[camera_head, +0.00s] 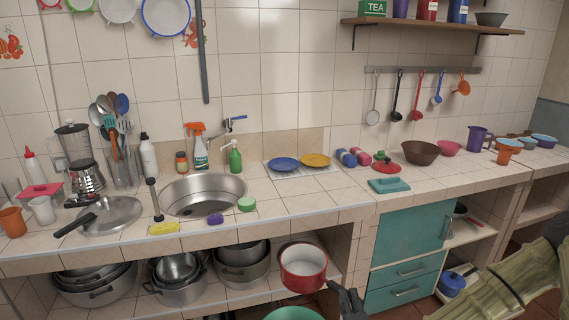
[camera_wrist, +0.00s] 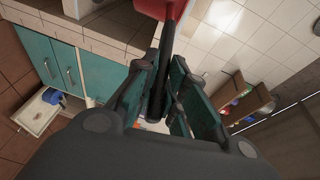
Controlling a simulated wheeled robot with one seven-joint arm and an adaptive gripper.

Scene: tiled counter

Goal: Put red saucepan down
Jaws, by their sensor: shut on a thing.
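The red saucepan (camera_head: 303,270), white inside, is held upright in front of the tiled counter's front edge, below the level of its top, in the head view. My gripper (camera_head: 343,293) is at its right, shut on the dark handle. In the wrist view, my gripper (camera_wrist: 162,75) has its fingers on both sides of the handle. The red saucepan (camera_wrist: 160,8) is cut off at the top of that view. The tiled counter (camera_head: 305,205) is behind and above the pan.
The sink (camera_head: 203,193) lies to the left, with plates (camera_head: 283,164) behind. Steel pots (camera_head: 180,280) fill the shelf below. Teal drawers (camera_head: 405,270) are at right.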

